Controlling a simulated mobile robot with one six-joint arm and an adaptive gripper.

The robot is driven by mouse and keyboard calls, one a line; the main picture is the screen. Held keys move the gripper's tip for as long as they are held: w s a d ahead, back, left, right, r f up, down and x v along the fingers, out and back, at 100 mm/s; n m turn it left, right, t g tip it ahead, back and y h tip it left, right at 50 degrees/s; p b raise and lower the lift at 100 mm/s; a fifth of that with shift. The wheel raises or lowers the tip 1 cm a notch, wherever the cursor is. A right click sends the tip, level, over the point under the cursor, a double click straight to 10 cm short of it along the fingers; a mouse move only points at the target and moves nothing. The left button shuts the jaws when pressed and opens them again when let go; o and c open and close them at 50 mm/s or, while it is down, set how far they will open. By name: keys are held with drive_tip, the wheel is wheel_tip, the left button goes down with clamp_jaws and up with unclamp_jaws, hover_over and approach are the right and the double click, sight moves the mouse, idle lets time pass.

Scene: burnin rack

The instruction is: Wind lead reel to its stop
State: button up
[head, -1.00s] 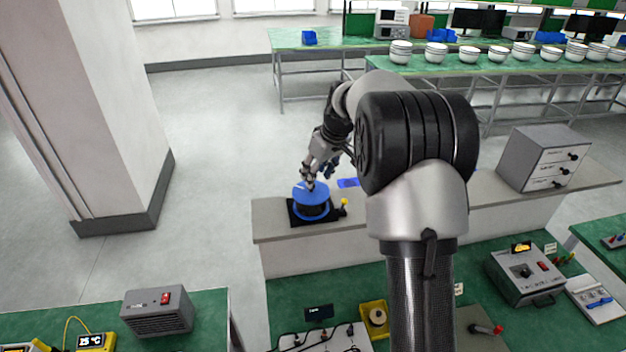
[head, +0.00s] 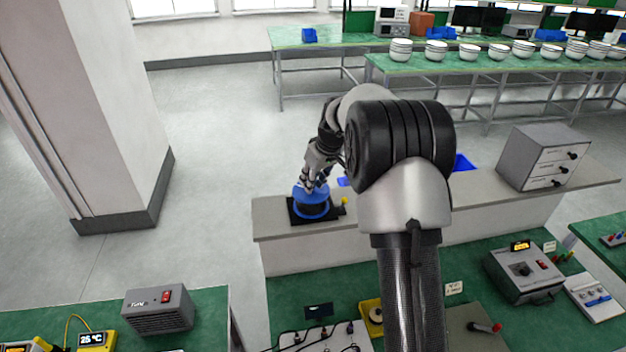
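The lead reel (head: 312,208) is a blue-topped drum with a dark middle. It stands on a black base (head: 297,219) at the left end of the grey shelf. A small yellow part (head: 344,201) sticks up at the base's right side. My gripper (head: 309,187) points down onto the top of the reel, over its upper side. The fingers hide part of the blue top. They are too small to tell whether they grip anything or are open or shut.
A grey drawer cabinet (head: 543,158) stands at the shelf's right. A blue bin (head: 463,162) shows behind my arm. The green bench in front holds a grey instrument (head: 527,272), a yellow tray (head: 371,318) and a power strip with cables. A pillar (head: 90,110) stands at left.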

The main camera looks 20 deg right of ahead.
clamp_jaws()
drive_tip(key=shift+m, duration=0.3)
